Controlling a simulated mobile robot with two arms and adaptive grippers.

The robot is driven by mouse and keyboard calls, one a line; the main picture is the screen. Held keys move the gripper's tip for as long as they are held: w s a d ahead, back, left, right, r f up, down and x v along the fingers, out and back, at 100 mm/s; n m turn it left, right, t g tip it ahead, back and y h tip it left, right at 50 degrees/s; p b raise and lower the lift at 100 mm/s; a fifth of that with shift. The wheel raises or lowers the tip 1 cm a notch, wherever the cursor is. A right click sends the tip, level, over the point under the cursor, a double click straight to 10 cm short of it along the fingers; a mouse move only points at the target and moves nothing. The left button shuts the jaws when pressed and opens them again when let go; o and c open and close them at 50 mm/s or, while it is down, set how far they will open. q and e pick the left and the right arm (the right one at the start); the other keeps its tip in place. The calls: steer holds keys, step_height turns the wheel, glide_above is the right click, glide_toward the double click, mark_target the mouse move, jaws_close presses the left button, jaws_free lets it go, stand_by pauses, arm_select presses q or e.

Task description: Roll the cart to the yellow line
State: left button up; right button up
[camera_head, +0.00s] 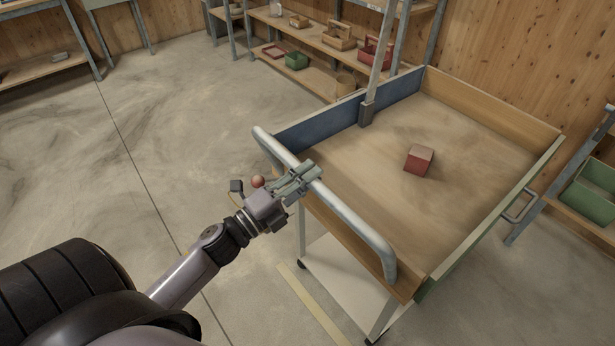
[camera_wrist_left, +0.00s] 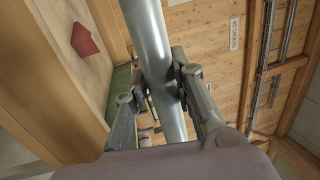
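The cart (camera_head: 345,187) has a wooden tray top with blue, wood and green sides, and a grey tubular handle (camera_head: 352,232) along its near left side. My left gripper (camera_head: 305,180) is at the handle, with its fingers on both sides of the bar. In the left wrist view the handle (camera_wrist_left: 150,40) runs between the fingers (camera_wrist_left: 165,90), which appear to press against it. My right gripper is out of view.
A small red box (camera_head: 419,160) sits on the cart top; it also shows in the left wrist view (camera_wrist_left: 85,40). Shelves with trays and crates (camera_head: 325,45) stand behind the cart. A rack with a green bin (camera_head: 590,195) is close on the right. The floor (camera_head: 170,130) at left is open.

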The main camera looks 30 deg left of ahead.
arm_select(q)
steer(key=o, duration=0.4)
steer(key=shift+w, duration=0.1)
steer(key=v, duration=1.2)
